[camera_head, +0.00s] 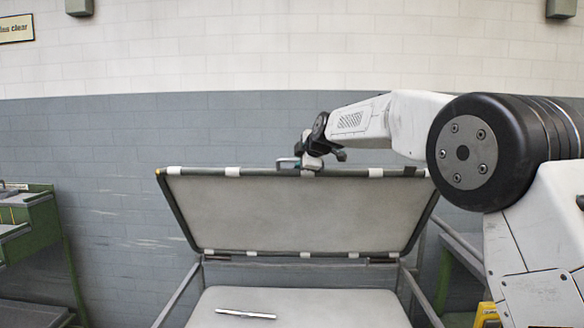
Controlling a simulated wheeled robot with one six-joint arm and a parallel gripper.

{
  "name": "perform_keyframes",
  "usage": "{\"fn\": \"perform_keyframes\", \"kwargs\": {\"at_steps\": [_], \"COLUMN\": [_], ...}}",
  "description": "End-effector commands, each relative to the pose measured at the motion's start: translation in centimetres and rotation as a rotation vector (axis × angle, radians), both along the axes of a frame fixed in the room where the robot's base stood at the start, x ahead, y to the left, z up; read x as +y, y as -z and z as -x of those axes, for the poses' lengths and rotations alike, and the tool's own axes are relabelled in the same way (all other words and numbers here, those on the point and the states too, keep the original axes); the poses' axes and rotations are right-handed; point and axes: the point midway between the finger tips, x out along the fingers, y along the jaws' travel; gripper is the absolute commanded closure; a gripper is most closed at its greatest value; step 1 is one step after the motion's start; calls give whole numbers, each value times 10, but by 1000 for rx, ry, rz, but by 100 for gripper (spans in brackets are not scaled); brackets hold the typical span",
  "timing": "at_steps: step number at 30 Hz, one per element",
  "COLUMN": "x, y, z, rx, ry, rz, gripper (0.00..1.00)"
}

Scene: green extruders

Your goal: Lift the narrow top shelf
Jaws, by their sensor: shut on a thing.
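The narrow top shelf (300,215) is a grey panel with a dark rim and white clips. It stands tilted up steeply from hinges along its lower back edge, its raised edge towards the top. My gripper (308,167) is at the middle of that raised edge, shut on the shelf's rim beside a small grey handle (288,163). The fingertips are small and partly hidden, so the exact grip cannot be made out.
A pale surface (300,302) lies below the raised shelf, with a thin metal bar (246,314) on it. Green machines stand at the left (48,222) and behind my arm at the right. A yellow object (487,315) is at the lower right. A brick wall (100,130) closes the back.

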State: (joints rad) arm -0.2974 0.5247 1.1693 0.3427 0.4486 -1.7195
Motion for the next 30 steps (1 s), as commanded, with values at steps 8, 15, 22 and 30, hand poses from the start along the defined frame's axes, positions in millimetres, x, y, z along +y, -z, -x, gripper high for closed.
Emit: {"fn": "perform_keyframes", "kwargs": {"at_steps": [8, 15, 22, 30], "x": [0, -1, -1, -1], "y": [-4, -3, -1, 0], "z": [0, 0, 0, 0], "rx": [-6, -5, -1, -1], "ry": [-1, 1, 2, 0], "rz": [-2, -2, -1, 0], "gripper": [100, 66, 66, 66]}}
